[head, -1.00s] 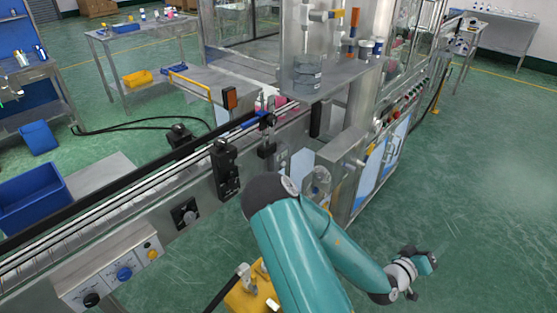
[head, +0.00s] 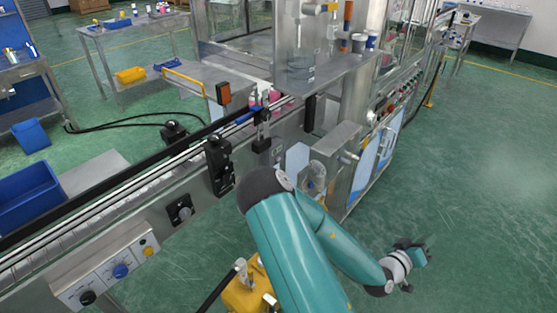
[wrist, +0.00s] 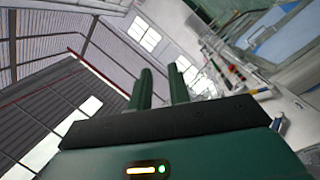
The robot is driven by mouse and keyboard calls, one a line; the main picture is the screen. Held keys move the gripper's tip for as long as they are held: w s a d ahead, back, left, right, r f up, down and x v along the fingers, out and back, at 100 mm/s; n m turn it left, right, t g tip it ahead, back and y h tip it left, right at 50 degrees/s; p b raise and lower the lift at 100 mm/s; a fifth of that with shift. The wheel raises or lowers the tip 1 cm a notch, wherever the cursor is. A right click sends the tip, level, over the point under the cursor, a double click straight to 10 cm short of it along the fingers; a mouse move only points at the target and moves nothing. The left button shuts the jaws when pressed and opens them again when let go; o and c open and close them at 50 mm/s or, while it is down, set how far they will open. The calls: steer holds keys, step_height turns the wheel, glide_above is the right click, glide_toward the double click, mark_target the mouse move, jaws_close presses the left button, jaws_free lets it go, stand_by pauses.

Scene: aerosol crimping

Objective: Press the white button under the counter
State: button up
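My gripper (head: 418,254) hangs at the end of my teal arm, over the green floor to the right of the machine line and apart from it. In the wrist view my gripper (wrist: 161,78) shows two dark green fingers with an empty gap between them. I cannot make out a white button in either view. The machine's counter (head: 345,70) is a grey metal shelf at upper centre. A row of small coloured buttons (head: 401,96) runs along the machine front to its right. The space beneath the counter is partly hidden by machine parts.
A conveyor (head: 120,195) runs diagonally along the left, with a knob panel (head: 115,270) at its near end. A metal box (head: 338,150) juts out from the machine near my arm. Blue bins (head: 28,195) stand at left. The floor at right (head: 480,190) is clear.

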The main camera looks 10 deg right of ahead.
jaws_close()
stand_by(1.4)
